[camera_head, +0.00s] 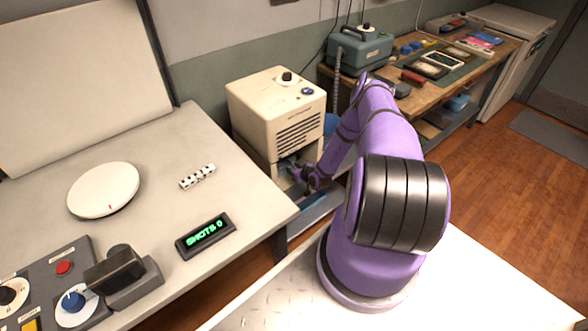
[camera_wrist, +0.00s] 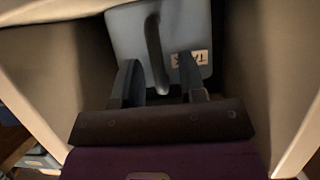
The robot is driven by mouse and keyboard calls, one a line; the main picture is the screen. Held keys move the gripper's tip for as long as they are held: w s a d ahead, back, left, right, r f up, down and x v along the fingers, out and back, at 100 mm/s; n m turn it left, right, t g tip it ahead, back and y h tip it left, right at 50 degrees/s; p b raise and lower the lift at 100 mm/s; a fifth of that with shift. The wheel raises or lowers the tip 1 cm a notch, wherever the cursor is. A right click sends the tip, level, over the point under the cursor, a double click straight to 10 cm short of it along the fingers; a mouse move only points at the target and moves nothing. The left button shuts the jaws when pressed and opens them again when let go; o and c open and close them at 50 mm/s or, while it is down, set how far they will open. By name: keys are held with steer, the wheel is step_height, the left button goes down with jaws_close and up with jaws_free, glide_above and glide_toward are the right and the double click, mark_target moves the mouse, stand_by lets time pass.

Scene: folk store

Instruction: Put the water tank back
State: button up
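The water tank (camera_wrist: 185,30) is a blue-grey box with a dark upright handle (camera_wrist: 154,55) and a pale, partly hidden label. It sits inside the lower opening of the cream dehumidifier-like machine (camera_head: 277,108). In the head view, only a small dark part of the tank area shows behind my gripper (camera_head: 303,177). In the wrist view my gripper (camera_wrist: 159,66) points into the opening. Its two dark fingers are spread, one on each side of the handle, with gaps showing between. The lower end of the handle is near the fingers; contact is not visible.
The opening's cream side walls (camera_wrist: 270,70) stand close on both sides of my gripper. A grey table (camera_head: 140,215) with a shots display (camera_head: 205,236) is at left. A wooden workbench (camera_head: 430,90) with tools stands behind right. Wooden floor is open at right.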

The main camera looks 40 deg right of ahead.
steer(key=shift+r, duration=0.1)
steer(key=v, duration=1.2)
stand_by(1.9)
